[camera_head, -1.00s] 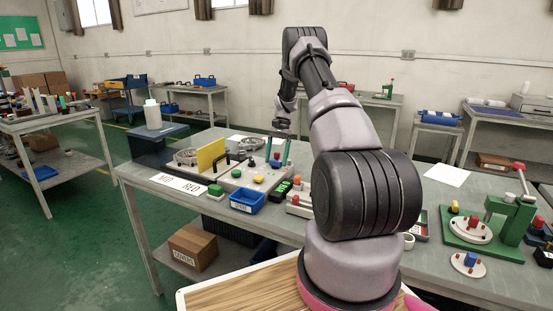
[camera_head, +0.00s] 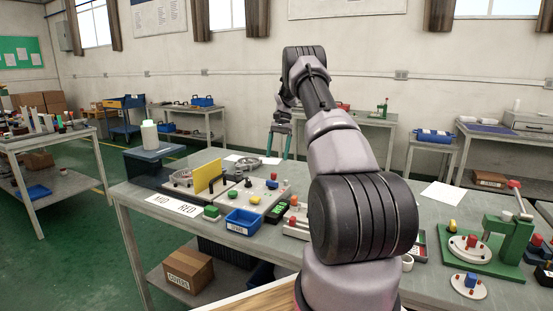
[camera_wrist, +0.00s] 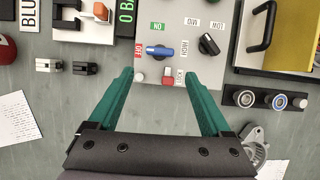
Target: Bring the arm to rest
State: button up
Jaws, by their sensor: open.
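My gripper (camera_head: 280,156) hangs from my raised arm above the far side of the main workbench (camera_head: 335,185), fingers pointing down. Its two teal fingers are apart with nothing held between them. In the wrist view my gripper (camera_wrist: 158,73) is spread above the edge of a grey control panel (camera_wrist: 185,60). The panel carries a blue lever (camera_wrist: 160,51), a black knob (camera_wrist: 208,44) and a small red button (camera_wrist: 168,80). The fingers look clear of the panel and bench.
A white sheet (camera_head: 440,195) lies flat. Open air surrounds the raised arm.

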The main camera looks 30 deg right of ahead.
dwell(0.3)
jog(key=s+a+r+n+t+h, duration=0.1)
jog(key=s+a+r, duration=0.35)
jog(key=r, duration=0.35)
jog(key=s+a+r+n+t, duration=0.15)
jog(key=s+a+r, duration=0.3)
jog(key=r, duration=0.45)
jog(key=s+a+r+n+t+h, duration=0.1)
jog(key=s+a+r+t, duration=0.1)
jog(key=s+a+r, duration=0.35)
jog(key=s+a+r+n+t, duration=0.1)
jog(key=s+a+t, duration=0.1)
jog(key=s, duration=1.1)
jog(key=s+a+r+n+t, duration=0.1)
jog(key=s+a, duration=0.4)
jog(key=s, duration=0.8)
jog(key=shift+a+r+t, duration=0.3)
jog(key=shift+r+t, duration=0.35)
jog(key=shift+t, duration=0.6)
jog(key=shift+n, duration=0.25)
